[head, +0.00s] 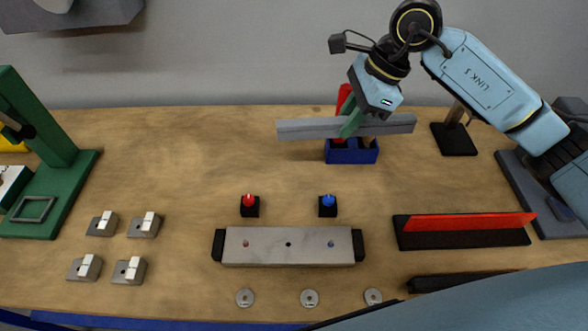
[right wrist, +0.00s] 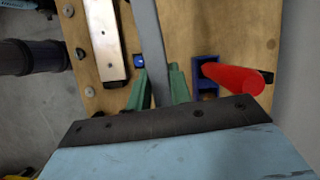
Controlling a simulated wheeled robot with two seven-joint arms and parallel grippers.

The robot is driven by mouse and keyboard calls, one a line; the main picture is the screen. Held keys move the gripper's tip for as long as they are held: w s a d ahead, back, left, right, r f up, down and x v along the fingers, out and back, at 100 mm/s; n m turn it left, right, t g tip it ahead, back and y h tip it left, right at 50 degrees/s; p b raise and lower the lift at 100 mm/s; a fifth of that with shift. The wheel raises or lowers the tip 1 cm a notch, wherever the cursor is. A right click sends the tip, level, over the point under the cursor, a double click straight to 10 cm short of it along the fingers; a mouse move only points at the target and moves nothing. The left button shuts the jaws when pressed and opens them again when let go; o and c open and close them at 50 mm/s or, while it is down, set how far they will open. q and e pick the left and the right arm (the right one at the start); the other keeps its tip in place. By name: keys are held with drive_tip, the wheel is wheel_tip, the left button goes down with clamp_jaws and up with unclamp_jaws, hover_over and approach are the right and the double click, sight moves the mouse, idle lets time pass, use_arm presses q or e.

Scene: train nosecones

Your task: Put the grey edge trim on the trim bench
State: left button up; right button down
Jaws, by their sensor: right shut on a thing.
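The grey edge trim (head: 303,128) is a long, thin strip, held roughly level above the back of the wooden bench top (head: 190,160). My right gripper (head: 351,122), with green fingers, is shut on it near its middle. In the right wrist view, the trim (right wrist: 148,30) runs up between the green fingers (right wrist: 158,88). In the head view it passes in front of a blue holder (head: 351,153) with a red-handled tool (head: 342,97). I cannot tell which part is called the trim bench. My left gripper is not in view.
A metal plate with black ends (head: 288,246) lies front centre, with red (head: 249,201) and blue (head: 327,201) knobs behind it. A red strip (head: 470,225) sits in a black holder at right. Small metal blocks (head: 145,226) and a green stand (head: 75,190) are left. The back left is clear.

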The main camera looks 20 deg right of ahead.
sight(328, 184)
drive_tip(key=shift+w+d+r+m, duration=0.15)
drive_tip(key=shift+w+m, duration=0.15)
drive_tip(key=shift+m, duration=0.2)
wheel_tip(328, 184, down, 18)
drive_tip(key=shift+r, duration=0.1)
drive_tip(key=c, duration=1.7)
unclamp_jaws()
drive_tip(key=shift+f, duration=0.2)
drive_tip(key=o, duration=0.4)
drive_tip(key=shift+r, duration=0.1)
drive_tip(key=shift+o, duration=0.2)
drive_tip(key=shift+r+p, duration=0.1)
drive_tip(key=shift+p, duration=0.2)
drive_tip(key=v, duration=1.2)
drive_tip(key=shift+s, duration=0.25)
